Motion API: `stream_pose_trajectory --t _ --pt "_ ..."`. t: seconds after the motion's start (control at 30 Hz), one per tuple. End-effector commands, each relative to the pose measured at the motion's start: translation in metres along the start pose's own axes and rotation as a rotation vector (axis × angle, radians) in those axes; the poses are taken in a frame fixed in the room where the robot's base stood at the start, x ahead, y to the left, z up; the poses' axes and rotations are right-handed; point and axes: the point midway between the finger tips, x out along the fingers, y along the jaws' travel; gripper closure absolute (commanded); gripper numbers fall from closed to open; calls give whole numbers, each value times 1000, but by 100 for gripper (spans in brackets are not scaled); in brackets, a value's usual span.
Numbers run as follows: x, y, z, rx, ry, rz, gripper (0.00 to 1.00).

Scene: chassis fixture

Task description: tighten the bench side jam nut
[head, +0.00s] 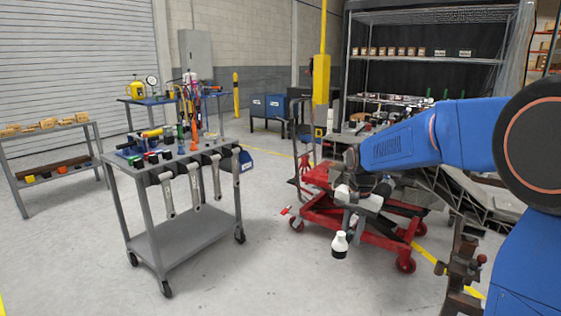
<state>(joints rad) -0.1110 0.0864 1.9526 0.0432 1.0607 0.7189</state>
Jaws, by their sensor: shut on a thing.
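My gripper (350,222) hangs at the end of my blue arm, right of the middle in the head view, in front of a red wheeled lift. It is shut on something. A small white piece with a dark lower end (340,243) shows just below the jaws and appears held, but what it is cannot be told. Several large wrenches (194,186) hang from the front edge of a grey tool cart, left of my gripper and apart from it. A grey metal frame (470,195) shows partly behind my arm. I cannot make out the jam nut.
The grey cart (180,249) carries many tools on top. The red lift (400,232) stands close behind my gripper. A brown metal stand (461,265) is at the lower right. Bare floor (265,265) lies between cart and lift. Shelves and benches stand farther back.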

Motion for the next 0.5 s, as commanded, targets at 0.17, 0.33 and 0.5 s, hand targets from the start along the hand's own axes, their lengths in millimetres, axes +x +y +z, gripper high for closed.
stream_pose_trajectory --t 0.17,0.33,0.5 --pt "0 0 0 0 -1 28 100" --pt "0 0 0 -1 0 51 100" --pt "0 0 0 0 0 57 100"
